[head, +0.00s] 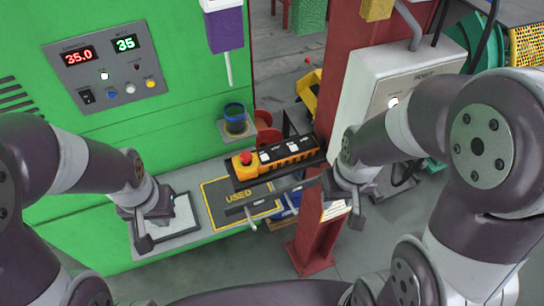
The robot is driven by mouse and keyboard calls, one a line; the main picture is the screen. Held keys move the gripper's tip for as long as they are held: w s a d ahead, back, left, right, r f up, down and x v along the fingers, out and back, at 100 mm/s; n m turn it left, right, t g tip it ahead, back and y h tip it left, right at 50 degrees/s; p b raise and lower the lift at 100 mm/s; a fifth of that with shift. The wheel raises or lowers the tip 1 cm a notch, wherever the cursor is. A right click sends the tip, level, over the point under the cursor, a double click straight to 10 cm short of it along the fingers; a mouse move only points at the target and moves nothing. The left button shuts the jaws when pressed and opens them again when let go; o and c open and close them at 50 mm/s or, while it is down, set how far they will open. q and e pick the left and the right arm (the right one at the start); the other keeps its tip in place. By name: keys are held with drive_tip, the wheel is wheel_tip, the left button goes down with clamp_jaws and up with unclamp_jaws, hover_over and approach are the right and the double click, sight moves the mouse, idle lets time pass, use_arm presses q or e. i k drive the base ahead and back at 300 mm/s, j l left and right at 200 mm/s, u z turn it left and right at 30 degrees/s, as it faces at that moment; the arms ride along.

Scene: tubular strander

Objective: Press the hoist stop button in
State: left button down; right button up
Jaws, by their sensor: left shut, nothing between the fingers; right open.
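An orange and black hoist pendant (290,152) lies at a tilt on a dark holder in the middle of the head view. A red mushroom button (246,158) stands up at its left end, with several white-marked keys along the rest. Its inscriptions are too small to read. My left gripper (144,240) is shut and empty, pointing down at the left, apart from the pendant. My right gripper (345,203) is open, to the right of and below the pendant, and its own wrist partly hides its fingers.
A green cabinet carries a grey panel (106,68) with two displays and small buttons. A grey ledge has a yellow-outlined "USED" area (238,199) and a blue cup (235,118). A white control box (368,75) is on a red column (344,40). A dark bar (262,199) crosses below the pendant.

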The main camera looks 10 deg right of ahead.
sight(246, 156)
drive_tip(key=i+j+z, duration=0.1)
drive_tip(key=j+z, duration=0.6)
drive_tip(key=j, duration=0.15)
